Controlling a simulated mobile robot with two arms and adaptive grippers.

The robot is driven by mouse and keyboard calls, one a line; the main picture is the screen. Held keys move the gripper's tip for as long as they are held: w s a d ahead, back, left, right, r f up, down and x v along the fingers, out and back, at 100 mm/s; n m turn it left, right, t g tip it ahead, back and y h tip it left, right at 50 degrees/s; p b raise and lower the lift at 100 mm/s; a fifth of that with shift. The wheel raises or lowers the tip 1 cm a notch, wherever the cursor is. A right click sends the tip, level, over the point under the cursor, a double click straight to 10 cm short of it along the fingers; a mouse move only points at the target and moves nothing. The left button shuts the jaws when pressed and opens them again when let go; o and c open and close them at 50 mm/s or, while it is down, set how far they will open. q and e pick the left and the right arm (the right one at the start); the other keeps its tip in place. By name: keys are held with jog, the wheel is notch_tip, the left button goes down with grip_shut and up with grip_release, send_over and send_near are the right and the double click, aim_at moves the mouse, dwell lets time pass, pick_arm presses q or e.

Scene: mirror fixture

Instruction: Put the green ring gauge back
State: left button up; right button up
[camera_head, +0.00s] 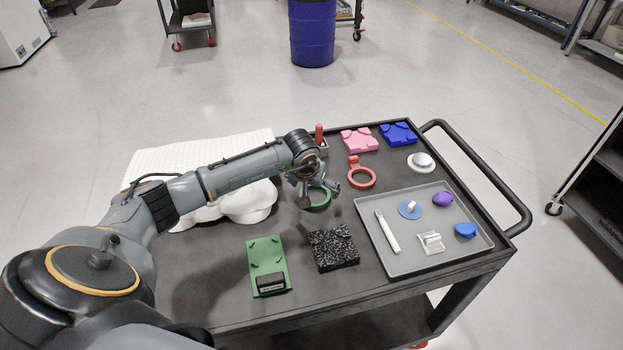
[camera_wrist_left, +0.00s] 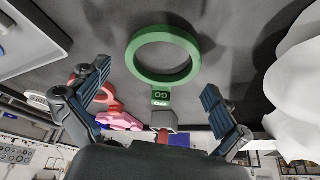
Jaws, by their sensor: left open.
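The green ring gauge (camera_head: 319,209) appears to lie on the dark cart top, partly hidden by my left gripper (camera_head: 320,190) in the head view. In the left wrist view the green ring gauge (camera_wrist_left: 165,81) shows whole, with a short tab marked "GO" pointing toward the gripper. My left gripper (camera_wrist_left: 153,100) is open, its two fingers spread wide to either side of the tab. Nothing is held between them. I cannot tell how high the fingers are above the cart. My right gripper is not in view.
A red ring gauge (camera_head: 374,180) lies to the right, near a grey block (camera_head: 323,148) with a red handle. A green fixture (camera_head: 268,262) and a black speckled block (camera_head: 335,248) are at the front. A grey tray (camera_head: 380,262) holds several small parts. White lumpy objects (camera_head: 250,203) stand left.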

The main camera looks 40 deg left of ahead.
pick_arm(q)
jog(key=a+b+v, duration=0.1)
jog(key=b+v, duration=0.1)
jog(key=v, duration=0.9)
jog(key=shift+s+d+r+b, duration=0.25)
jog(key=shift+d+b, duration=0.1)
jog(key=shift+d, duration=0.15)
